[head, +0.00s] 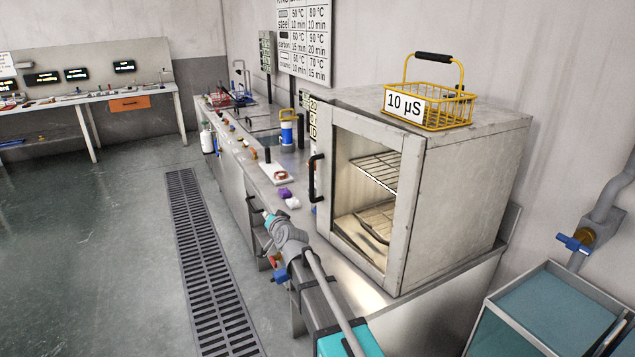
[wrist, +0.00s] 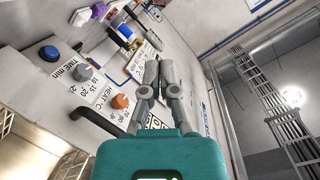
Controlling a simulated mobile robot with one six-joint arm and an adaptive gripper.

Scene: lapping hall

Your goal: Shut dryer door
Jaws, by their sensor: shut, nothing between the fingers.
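The dryer (head: 470,185) is a grey metal box on the counter at the right, with wire racks visible inside. Its framed door (head: 405,205) is at the front, and a black upright handle (head: 316,178) is on its left side. I cannot tell how far the door stands open. The handle (wrist: 95,122) also shows in the wrist view, left of my gripper, by the blue and orange knobs. My gripper (head: 266,214) is shut and empty, left of the handle and apart from it, near the counter's front edge. Its fingers (wrist: 160,75) point away in the wrist view.
A yellow wire basket (head: 435,105) marked 10 µS stands on the dryer. The floor left of the drain grate (head: 205,260) is clear.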

